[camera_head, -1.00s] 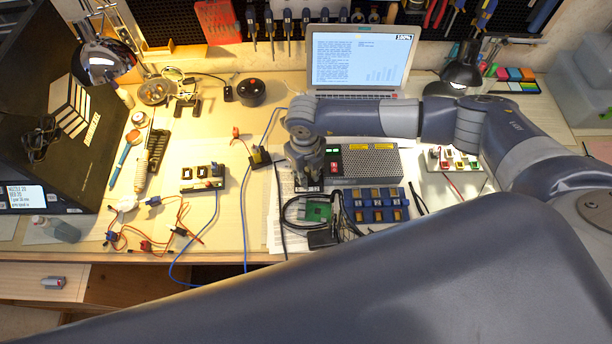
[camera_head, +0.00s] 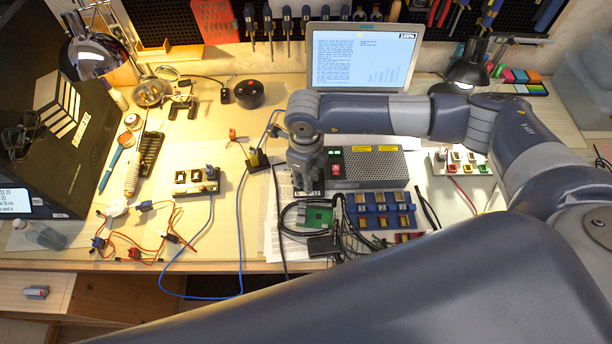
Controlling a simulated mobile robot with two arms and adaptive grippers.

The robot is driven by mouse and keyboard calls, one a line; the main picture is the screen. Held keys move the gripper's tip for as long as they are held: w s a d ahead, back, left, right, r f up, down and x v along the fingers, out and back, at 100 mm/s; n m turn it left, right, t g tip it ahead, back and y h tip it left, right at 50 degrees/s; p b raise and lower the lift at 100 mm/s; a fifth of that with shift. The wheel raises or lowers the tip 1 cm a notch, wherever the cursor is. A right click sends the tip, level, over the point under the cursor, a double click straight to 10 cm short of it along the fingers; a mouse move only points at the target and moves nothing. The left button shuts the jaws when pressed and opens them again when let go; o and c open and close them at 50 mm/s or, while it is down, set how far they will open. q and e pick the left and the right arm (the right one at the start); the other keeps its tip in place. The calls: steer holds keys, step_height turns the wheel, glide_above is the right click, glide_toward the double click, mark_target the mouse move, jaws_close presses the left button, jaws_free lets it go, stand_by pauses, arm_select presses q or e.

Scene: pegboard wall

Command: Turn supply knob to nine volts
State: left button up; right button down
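The power supply (camera_head: 375,168) is a grey perforated box with yellow labels on the bench. Small green and red displays (camera_head: 336,165) show at its left end. My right gripper (camera_head: 309,188) points down at the left end of the supply, close beside the displays. The knob cannot be made out; the gripper covers that area. Whether the fingers are open, shut or touching the supply is too small to tell. My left gripper is not in view.
A green circuit board (camera_head: 319,215) with black cables and a blue tray of modules (camera_head: 381,211) lie in front of the supply. A laptop (camera_head: 361,58) stands behind my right arm.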

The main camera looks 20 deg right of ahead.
steer(key=c, duration=1.7)
jaws_free()
